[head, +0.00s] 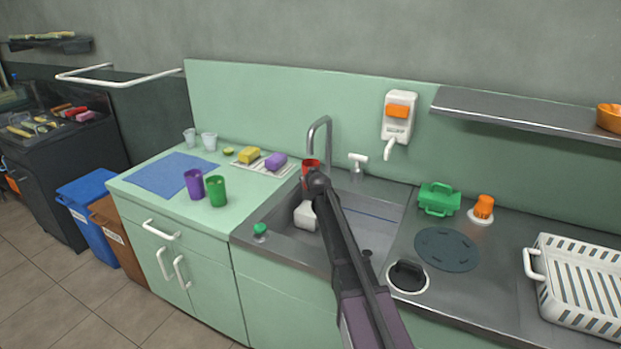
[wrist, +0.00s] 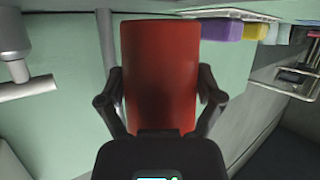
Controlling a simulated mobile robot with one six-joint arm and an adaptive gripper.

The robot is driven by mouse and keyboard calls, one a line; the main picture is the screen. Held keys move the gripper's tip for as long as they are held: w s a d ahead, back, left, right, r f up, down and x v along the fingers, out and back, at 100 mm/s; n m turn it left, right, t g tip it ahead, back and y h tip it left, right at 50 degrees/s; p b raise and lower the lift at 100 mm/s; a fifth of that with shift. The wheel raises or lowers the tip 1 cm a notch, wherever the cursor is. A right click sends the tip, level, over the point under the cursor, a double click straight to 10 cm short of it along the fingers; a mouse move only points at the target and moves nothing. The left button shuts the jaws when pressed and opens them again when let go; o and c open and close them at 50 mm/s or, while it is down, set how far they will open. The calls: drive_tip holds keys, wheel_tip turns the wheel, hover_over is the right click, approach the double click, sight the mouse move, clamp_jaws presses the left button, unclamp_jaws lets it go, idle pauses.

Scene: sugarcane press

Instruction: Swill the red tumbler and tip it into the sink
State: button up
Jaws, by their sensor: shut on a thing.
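The red tumbler (head: 310,166) is in my gripper (head: 317,180), over the back of the sink and just below the tap's spout in the head view. The tumbler fills the middle of the wrist view (wrist: 160,70), with a finger of my gripper (wrist: 158,92) against each side. I cannot see inside the tumbler, and no water stream shows. The steel sink (head: 375,232) lies below, partly hidden by my arm. The curved tap (head: 327,130) stands at the sink's back edge.
A purple tumbler (head: 194,184) and a green tumbler (head: 216,191) stand on the left counter. A purple sponge (head: 275,161) lies left of the sink. A white block-like thing (head: 305,215) is in the sink. A green caddy (head: 438,199) and white rack (head: 580,285) stand to the right.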

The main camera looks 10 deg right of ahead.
drive_tip(key=shift+w+d, duration=0.5)
drive_tip(key=shift+w, duration=0.2)
drive_tip(key=shift+w+a, duration=0.6)
drive_tip(key=shift+a, duration=0.2)
drive_tip(key=shift+s+a, duration=0.1)
drive_tip(key=shift+s, duration=0.05)
drive_tip(key=shift+s+a, duration=0.5)
drive_tip(key=shift+s, duration=0.2)
drive_tip(key=shift+d, duration=0.1)
drive_tip(key=shift+s+d, duration=0.5)
drive_tip(key=shift+d, duration=0.05)
drive_tip(key=shift+s+d, duration=0.1)
drive_tip(key=shift+d, duration=0.1)
